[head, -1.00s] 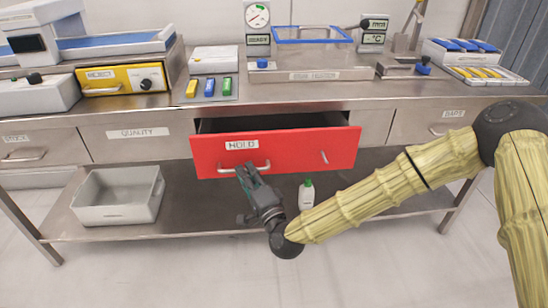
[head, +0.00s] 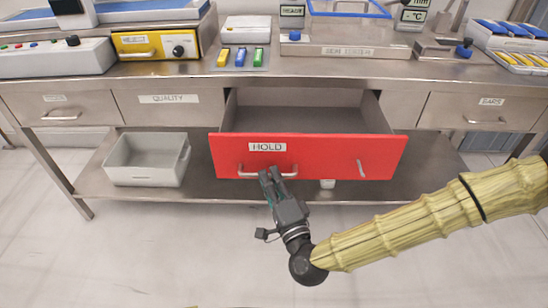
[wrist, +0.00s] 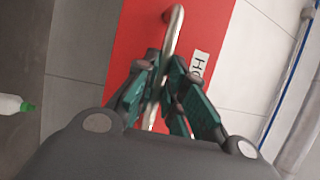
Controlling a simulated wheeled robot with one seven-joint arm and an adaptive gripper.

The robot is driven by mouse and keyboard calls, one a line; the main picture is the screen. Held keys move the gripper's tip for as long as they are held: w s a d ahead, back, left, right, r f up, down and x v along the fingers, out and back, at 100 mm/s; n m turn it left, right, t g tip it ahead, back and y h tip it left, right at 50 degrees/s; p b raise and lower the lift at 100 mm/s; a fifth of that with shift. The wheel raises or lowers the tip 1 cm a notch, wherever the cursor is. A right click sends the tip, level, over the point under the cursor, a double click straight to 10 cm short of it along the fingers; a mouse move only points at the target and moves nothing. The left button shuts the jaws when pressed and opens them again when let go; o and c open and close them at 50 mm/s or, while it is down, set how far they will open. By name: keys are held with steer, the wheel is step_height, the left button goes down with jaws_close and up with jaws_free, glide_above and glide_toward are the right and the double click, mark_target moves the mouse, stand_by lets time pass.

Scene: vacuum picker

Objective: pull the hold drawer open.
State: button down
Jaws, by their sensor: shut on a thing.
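The red hold drawer (head: 325,157) stands well out from the bench in the head view, and its grey inside (head: 305,115) shows as empty. Its front carries a HOLD label (head: 267,147) and a metal bar handle (head: 250,173) at the left. My gripper (head: 272,180) is at the right part of that handle, in front of the drawer. In the wrist view the fingers (wrist: 160,95) are closed around the handle bar (wrist: 172,35), against the red front.
A grey bin (head: 148,162) sits on the lower shelf at the left. A white bottle (head: 327,184) is mostly hidden below the drawer. The quality drawer (head: 170,103) and the right drawer (head: 478,112) are shut. The floor in front is clear.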

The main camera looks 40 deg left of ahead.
steer(key=c, duration=1.5)
jaws_free()
steer(key=v, duration=1.2)
steer(key=shift+f, duration=0.1)
